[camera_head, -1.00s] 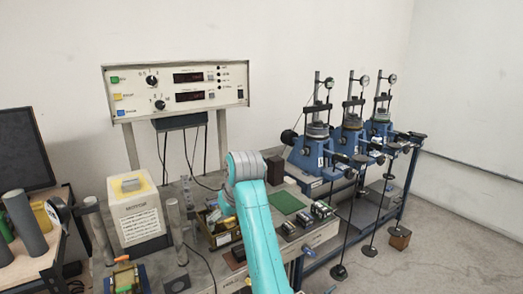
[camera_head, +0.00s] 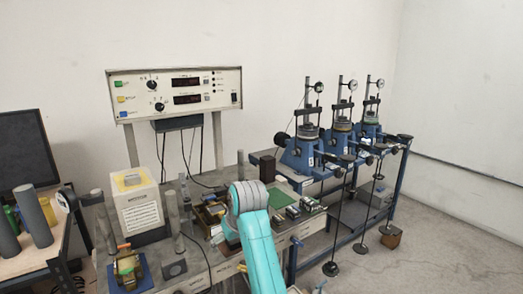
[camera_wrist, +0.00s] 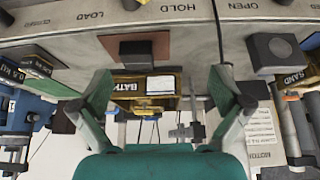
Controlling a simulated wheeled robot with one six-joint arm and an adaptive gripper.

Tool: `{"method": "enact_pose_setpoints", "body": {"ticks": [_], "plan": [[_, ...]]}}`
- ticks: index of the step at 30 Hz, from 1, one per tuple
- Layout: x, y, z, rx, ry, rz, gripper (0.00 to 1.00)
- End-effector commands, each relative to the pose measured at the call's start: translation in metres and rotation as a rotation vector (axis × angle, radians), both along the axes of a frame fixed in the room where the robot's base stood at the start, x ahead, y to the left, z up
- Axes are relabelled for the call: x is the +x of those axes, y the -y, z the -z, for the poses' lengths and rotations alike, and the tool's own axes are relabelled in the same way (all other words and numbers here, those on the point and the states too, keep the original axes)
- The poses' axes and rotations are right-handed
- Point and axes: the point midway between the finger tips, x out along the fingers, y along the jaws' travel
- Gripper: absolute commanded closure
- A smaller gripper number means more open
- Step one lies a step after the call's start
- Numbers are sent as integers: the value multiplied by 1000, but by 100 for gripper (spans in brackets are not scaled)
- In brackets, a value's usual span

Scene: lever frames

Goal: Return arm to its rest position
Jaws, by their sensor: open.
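My gripper (camera_wrist: 160,88) is open in the wrist view, its two teal and grey fingers spread wide with nothing held between them. Beyond the gap lie a box labelled BATH (camera_wrist: 148,86) and a brown square plate (camera_wrist: 135,46) on the bench; the fingers look apart from both. In the head view my teal arm rises from the bottom edge and bends at a grey joint (camera_head: 247,197) over the bench. My fingertips are mostly hidden there behind the arm.
The bench (camera_head: 225,270) carries a white motor box (camera_head: 139,212), upright grey posts, small bins and a green mat (camera_head: 278,198). A control panel (camera_head: 175,93) stands behind. Blue lever frames (camera_head: 301,155) with hanging weights stand right. Open floor (camera_head: 450,235) lies beyond.

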Motion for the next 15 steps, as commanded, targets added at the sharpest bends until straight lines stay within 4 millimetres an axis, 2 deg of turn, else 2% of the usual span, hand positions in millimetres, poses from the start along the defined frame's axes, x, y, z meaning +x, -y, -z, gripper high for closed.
{"method": "enact_pose_setpoints", "body": {"ticks": [8, 15], "plan": [[-9, 20, 63, 19, 35, 42, 0], [-36, 53, 146, 49, 97, 106, 0]]}}
